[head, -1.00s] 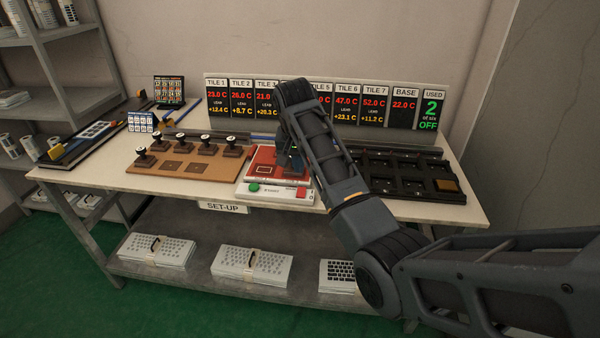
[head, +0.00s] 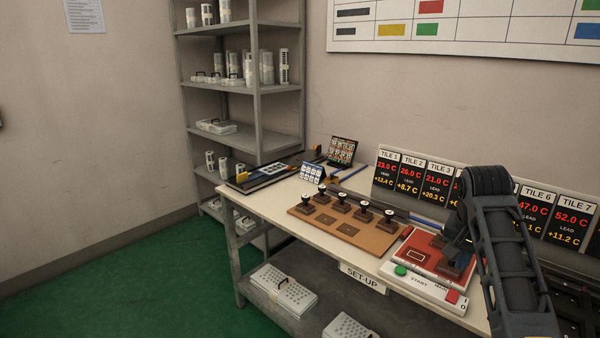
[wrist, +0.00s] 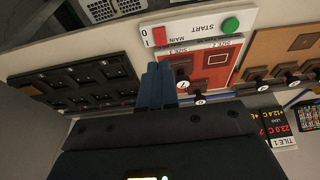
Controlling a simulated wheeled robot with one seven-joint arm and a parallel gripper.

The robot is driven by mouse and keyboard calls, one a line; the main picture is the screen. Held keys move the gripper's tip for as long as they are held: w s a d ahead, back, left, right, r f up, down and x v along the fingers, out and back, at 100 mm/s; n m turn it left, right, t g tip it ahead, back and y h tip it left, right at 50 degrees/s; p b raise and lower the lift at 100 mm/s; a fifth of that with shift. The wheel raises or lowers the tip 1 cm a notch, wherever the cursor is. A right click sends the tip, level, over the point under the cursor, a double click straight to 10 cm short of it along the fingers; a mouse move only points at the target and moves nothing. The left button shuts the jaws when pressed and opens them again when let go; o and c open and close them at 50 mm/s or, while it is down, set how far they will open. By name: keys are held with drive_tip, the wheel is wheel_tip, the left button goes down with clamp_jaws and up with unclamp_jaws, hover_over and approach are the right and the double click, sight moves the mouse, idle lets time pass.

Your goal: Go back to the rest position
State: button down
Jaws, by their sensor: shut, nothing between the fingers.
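My gripper (wrist: 158,84) shows in the wrist view with its two blue-grey fingers together and nothing between them. The fingers are over the table near the red-topped press unit, beside a stamp (wrist: 183,78) that stands on it. In the head view my arm comes down from the right side, and the gripper's fingertips are mostly hidden behind it. The red-topped unit (head: 421,252) has a green START button (head: 401,270) and a red switch (head: 452,296) on its white front.
A brown board (head: 335,226) with several stamps stands left of the unit. A black rack (wrist: 92,76) lies on the other side. Tile displays (head: 411,174) line the table's back. A grey shelf (head: 257,135) stands at the far left; green floor (head: 150,275) is clear.

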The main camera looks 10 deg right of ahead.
drive_tip(key=s+a+f+n+t, duration=0.2)
drive_tip(key=s+a+f, duration=0.35)
drive_tip(key=f, duration=0.35)
drive_tip(key=s+a+f+n+t, duration=0.2)
drive_tip(key=s+a+f, duration=0.3)
drive_tip(key=s+f, duration=0.25)
drive_tip(key=s+a+f+n+t, duration=0.2)
drive_tip(key=s+a, duration=0.3)
drive_tip(key=s, duration=0.2)
drive_tip(key=s+a+r+n+t+y, duration=0.1)
drive_tip(key=s+a+r+t, duration=0.15)
drive_tip(key=s, duration=0.55)
drive_tip(key=s+a+r+n+t+y, duration=0.1)
drive_tip(key=s+a+r, duration=0.2)
drive_tip(key=s, duration=0.5)
drive_tip(key=s+r+n+t, duration=0.1)
drive_tip(key=s+r, duration=0.4)
drive_tip(key=r, duration=0.2)
drive_tip(key=s+a+r+n+t, duration=0.1)
drive_tip(key=s+r+t, duration=0.1)
drive_tip(key=s+r, duration=0.3)
wheel_tip(320, 180, up, 3)
drive_tip(key=shift+s+a+y, duration=0.3)
